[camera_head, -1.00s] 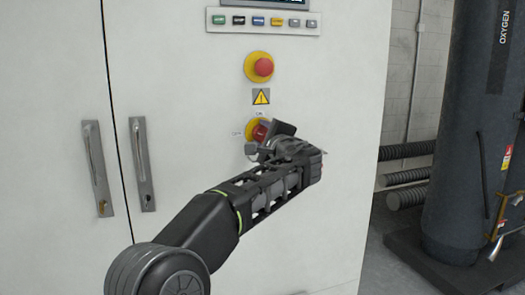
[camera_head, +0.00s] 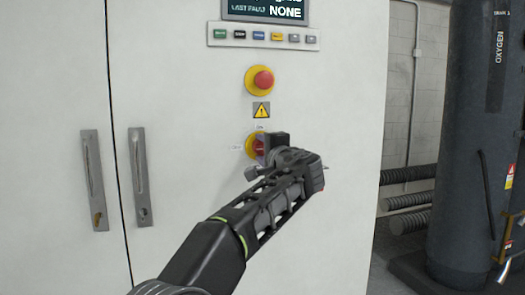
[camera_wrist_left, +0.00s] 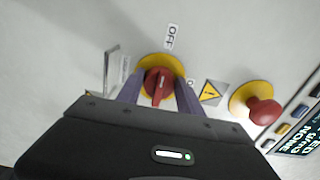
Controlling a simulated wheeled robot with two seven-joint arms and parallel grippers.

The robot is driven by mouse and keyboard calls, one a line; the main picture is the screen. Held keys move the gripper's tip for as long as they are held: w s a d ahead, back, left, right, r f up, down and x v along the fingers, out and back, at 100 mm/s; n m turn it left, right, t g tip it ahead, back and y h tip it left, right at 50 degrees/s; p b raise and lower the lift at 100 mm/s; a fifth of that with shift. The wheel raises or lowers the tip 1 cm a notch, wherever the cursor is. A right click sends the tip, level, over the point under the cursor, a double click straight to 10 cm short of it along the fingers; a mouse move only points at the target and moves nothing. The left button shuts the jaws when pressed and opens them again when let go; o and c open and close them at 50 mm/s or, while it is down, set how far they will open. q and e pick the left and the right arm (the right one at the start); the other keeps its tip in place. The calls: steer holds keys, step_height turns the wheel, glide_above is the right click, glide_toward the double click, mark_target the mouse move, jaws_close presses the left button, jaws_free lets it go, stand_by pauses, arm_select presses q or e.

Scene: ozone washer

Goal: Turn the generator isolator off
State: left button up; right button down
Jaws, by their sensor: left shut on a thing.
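The generator isolator is a red rotary knob (camera_wrist_left: 158,87) on a yellow round plate, low on the white cabinet front. In the head view the knob (camera_head: 259,147) is partly hidden by my left gripper (camera_head: 266,150). In the left wrist view the gripper's two fingers (camera_wrist_left: 158,98) stand on either side of the knob's red grip, shut on it. The grip looks roughly upright in that view, toward the OFF label (camera_wrist_left: 171,37). A second label beside the knob is mostly hidden by a finger. My right gripper is not in view.
A red emergency button (camera_head: 263,81) and a yellow warning sign (camera_head: 261,109) sit above the knob. A button row (camera_head: 262,35) and display (camera_head: 265,10) are higher. Door handles (camera_head: 140,176) are at left. A dark oxygen tank (camera_head: 470,140) stands right of the cabinet.

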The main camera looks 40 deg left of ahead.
arm_select(q)
steer(key=o, duration=1.3)
steer(key=shift+o, duration=0.2)
steer(key=b+v, duration=0.1)
steer(key=v, duration=0.6)
steer(key=shift+s+d, duration=0.25)
steer(key=shift+d, duration=0.05)
